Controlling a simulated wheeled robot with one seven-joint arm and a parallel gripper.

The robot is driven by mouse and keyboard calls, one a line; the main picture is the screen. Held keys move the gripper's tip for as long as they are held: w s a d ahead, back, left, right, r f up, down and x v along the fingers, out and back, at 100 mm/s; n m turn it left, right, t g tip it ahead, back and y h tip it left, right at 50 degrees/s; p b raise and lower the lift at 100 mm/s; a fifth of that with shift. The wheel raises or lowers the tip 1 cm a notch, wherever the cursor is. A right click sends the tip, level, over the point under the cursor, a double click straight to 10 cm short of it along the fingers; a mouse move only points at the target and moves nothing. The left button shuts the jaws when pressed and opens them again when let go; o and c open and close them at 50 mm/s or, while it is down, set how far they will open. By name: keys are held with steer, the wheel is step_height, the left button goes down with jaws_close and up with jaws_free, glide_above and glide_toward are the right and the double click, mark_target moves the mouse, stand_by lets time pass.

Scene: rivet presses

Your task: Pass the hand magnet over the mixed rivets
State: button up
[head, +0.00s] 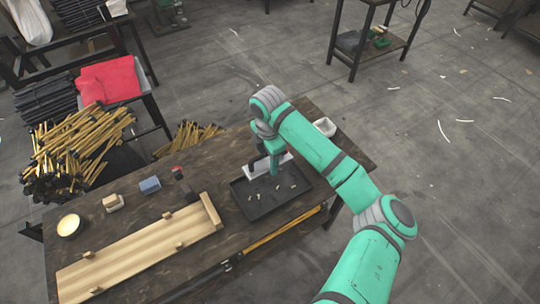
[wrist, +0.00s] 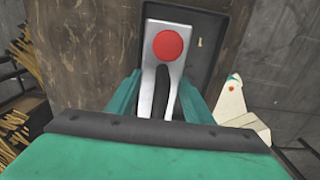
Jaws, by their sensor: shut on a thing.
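The hand magnet (wrist: 150,50) fills the middle of the wrist view, a pale silver body with a red disc and a black handle. My gripper (wrist: 160,104) is shut on it, with a teal finger on each side of the handle. In the head view my gripper (head: 275,168) is over the far part of a dark tray (head: 240,190), and the pale magnet (head: 257,169) shows beside it. Several small light rivets (head: 278,187) lie scattered in the tray. One rivet (wrist: 200,43) shows right of the magnet in the wrist view. The magnet's underside is hidden.
The tray stands on a dark wooden workbench (head: 150,205). A white container (head: 325,127) is near its far right end. A wooden board (head: 140,250), a blue block (head: 149,185), a small dark tool with a red top (head: 178,172) and a round bowl (head: 69,225) are to the left.

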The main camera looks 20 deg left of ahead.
steer(key=shift+w+f, duration=0.1)
steer(key=shift+f, duration=0.75)
step_height(320, 180, down, 4)
steer(key=shift+f, duration=0.1)
steer(key=shift+d+f, duration=0.15)
steer(key=shift+f, duration=0.15)
steer(key=shift+s+d+f, duration=0.35)
steer(key=shift+s, duration=0.05)
steer(key=shift+s+d, duration=0.9)
steer(key=shift+d, duration=0.2)
steer(key=shift+s+d, duration=0.85)
steer(key=shift+d, duration=0.2)
step_height(320, 180, up, 9)
